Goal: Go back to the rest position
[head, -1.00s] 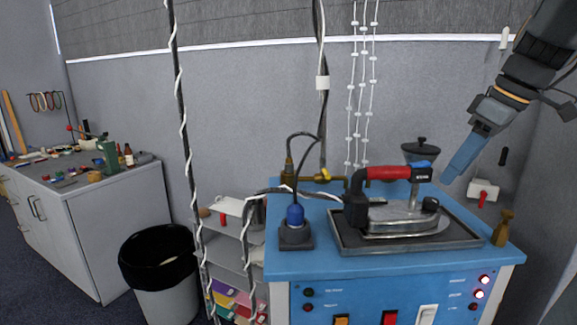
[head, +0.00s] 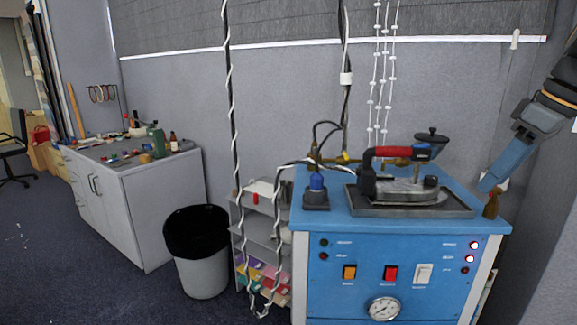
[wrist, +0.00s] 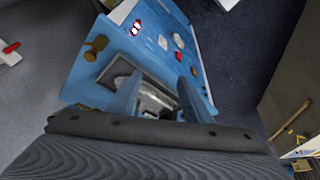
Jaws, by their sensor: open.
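My gripper (head: 488,184) shows at the right of the head view, pointing down and left beside the right end of the blue ironing station (head: 345,232). In the wrist view its two blue fingers (wrist: 158,95) are apart, with nothing held between them. The iron (head: 410,187), with a red and black handle, rests on a dark tray (head: 455,209) on top of the station. Its grey metal body shows partly between the fingers in the wrist view, the rest hidden.
A brass-coloured knob (head: 491,206) stands at the station's right edge, close to my gripper. A black-lined bin (head: 203,275) and a shelf rack (head: 262,228) stand to the left. A grey cabinet (head: 160,205) stands further left. Hanging cables (head: 232,120) drop in front. Dark carpet (head: 60,270) is open at left.

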